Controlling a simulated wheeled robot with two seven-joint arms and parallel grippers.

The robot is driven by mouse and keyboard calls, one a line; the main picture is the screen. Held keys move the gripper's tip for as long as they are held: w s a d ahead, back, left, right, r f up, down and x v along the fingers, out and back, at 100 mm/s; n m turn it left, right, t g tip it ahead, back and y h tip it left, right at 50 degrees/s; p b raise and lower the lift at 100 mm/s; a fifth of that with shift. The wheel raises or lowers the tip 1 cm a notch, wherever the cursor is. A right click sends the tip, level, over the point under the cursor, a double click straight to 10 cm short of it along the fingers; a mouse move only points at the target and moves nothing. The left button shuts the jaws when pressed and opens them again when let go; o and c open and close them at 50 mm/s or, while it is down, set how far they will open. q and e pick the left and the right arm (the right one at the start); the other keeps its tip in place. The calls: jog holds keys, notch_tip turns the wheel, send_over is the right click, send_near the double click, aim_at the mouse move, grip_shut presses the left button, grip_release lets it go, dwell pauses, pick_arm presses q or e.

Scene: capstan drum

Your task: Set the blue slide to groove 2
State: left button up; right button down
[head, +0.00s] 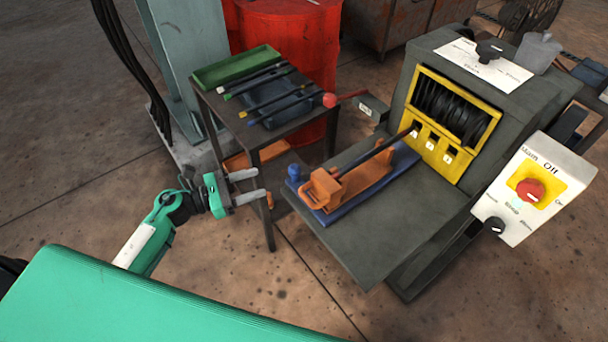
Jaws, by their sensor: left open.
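The blue slide (405,158) lies on the machine's grey table, with a blue knob (293,172) at its left end. An orange carriage (358,181) sits on it, and a dark rod (378,155) runs from the carriage up to the leftmost opening of the yellow panel (430,146). The panel has three small openings; their marks are too small to read. The grooved dark drum (450,108) shows behind the yellow frame. My left gripper (263,184) is open and empty, left of the blue knob and apart from it. My right gripper is out of view.
A side table with a green tray (237,67) and several rods stands behind my left gripper. A red-knobbed lever (330,100) sticks out left of the machine. A control box with a red knob (530,190) is at right. The grey table's front (385,235) is clear.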

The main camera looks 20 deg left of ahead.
aim_at(299, 168)
pick_arm(q)
jog(key=p+x, duration=0.4)
jog(key=x, duration=0.8)
jog(key=shift+w+d+r, duration=0.15)
jog(key=shift+w+d, duration=0.15)
jog(key=shift+w+d+p, duration=0.3)
jog(key=shift+d+p, duration=0.05)
